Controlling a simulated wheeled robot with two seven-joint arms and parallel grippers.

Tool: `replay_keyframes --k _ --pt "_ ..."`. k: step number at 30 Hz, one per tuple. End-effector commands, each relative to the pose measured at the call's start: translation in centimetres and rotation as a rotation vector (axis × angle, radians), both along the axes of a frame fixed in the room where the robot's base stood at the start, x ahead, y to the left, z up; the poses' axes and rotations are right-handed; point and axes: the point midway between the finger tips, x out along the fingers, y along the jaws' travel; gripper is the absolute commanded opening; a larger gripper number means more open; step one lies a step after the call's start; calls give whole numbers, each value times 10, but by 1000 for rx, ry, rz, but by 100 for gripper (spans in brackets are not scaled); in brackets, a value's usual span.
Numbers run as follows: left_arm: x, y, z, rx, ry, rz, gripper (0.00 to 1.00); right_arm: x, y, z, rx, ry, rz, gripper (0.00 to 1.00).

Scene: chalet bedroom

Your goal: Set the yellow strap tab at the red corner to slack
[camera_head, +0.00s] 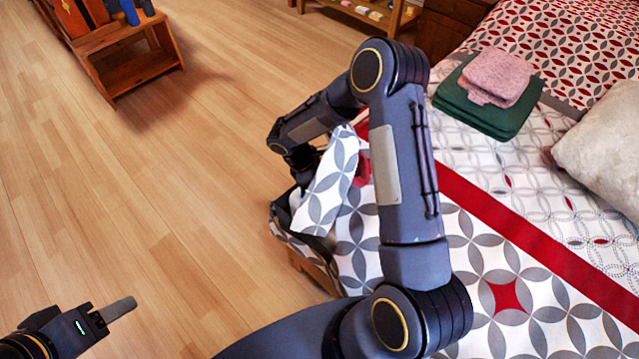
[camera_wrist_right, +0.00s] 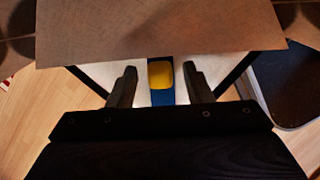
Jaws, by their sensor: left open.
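In the right wrist view a yellow tab (camera_wrist_right: 160,74) sits on a blue strap (camera_wrist_right: 162,97) against a pale surface. My right gripper (camera_wrist_right: 161,90) is open, one finger on each side of the strap, with small gaps to the tab. In the head view my right arm reaches to the bed's near-left corner, where a lifted patterned cover flap (camera_head: 327,188) and the arm hide the fingers and the tab. A red patch (camera_head: 362,168) shows behind the flap, partly covered by the arm. My left gripper (camera_head: 118,309) is open and empty over the floor at lower left.
The bed cover (camera_head: 478,240) fills the right side. Folded green (camera_head: 490,112) and pink (camera_head: 498,75) cloths and a white pillow (camera_head: 605,150) lie on it. A wooden stand (camera_head: 130,70) is at upper left. The floor (camera_head: 110,200) between is clear.

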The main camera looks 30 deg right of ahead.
Motion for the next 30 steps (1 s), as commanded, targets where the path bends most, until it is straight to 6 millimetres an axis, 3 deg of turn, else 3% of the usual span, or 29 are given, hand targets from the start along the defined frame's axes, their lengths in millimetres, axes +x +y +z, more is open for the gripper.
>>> replay_keyframes --k 8,21,30 --pt "0 0 0 0 0 0 55 1 1 2 0 -1 0 45" --pt "0 0 10 0 0 0 55 11 23 62 0 -2 0 45" --pt "0 0 11 0 0 0 55 13 27 72 0 0 0 45"
